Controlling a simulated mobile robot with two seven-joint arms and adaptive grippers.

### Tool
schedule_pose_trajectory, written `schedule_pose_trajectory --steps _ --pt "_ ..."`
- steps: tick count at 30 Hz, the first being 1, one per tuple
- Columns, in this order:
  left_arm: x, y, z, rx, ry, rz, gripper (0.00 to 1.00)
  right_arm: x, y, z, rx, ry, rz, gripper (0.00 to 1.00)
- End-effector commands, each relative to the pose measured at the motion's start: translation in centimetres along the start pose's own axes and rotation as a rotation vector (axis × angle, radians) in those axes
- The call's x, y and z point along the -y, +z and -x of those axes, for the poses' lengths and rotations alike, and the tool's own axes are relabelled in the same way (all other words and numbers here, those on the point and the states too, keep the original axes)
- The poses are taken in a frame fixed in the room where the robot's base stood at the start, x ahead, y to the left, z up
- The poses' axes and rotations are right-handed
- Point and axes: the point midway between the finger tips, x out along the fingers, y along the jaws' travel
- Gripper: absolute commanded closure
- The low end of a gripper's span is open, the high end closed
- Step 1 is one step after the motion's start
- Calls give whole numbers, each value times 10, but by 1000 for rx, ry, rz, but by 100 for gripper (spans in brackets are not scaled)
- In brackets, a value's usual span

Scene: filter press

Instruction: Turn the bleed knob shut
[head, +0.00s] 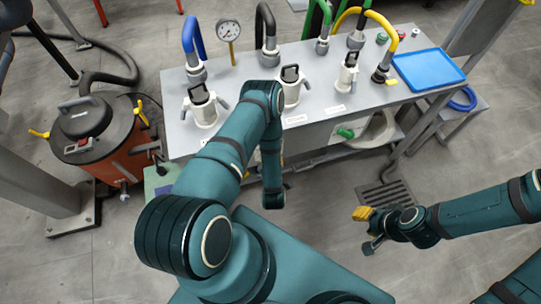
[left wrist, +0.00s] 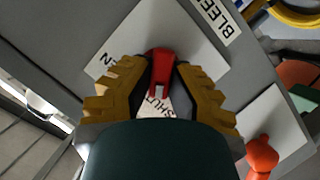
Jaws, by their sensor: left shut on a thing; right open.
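The red bleed knob (left wrist: 161,62) sits on a pale plate (left wrist: 185,38) in the left wrist view, beside a BLEED label (left wrist: 214,18). My left gripper (left wrist: 160,85) has its yellow fingers on both sides of the knob and is shut on it. The knob's white mark points toward the printed word SHUT; a letter N shows at the plate's left. In the head view my left arm hides the knob and its gripper. My right gripper (head: 364,229) is open and empty, above the floor to the right.
A grey bench (head: 330,60) carries hose couplings, white fittings, a gauge (head: 229,32) and a blue tray (head: 428,69). An orange drum (head: 105,155) stands at left. Another red-orange knob (left wrist: 262,155) is right of my left gripper. The floor around my right gripper is clear, with a drain grate (head: 386,194).

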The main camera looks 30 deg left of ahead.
Motion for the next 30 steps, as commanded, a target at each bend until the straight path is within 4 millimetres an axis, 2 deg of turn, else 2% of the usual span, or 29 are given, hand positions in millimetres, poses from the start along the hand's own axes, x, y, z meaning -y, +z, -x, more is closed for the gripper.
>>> schedule_pose_trajectory --steps 10,26,27,29,30 --pt "0 -3 -4 -12 58 130 100 0 -1 0 -1 0 0 61" --pt "-1 -3 -4 -12 69 154 100 0 -1 1 -2 0 0 61" --pt "-1 -3 -4 -12 69 154 78 0 -1 1 -2 0 0 61" --pt "-1 -3 -4 -12 69 154 57 0 -1 1 -2 0 0 61" --pt "0 -3 -4 -11 68 154 52 0 -1 1 -2 0 0 61"
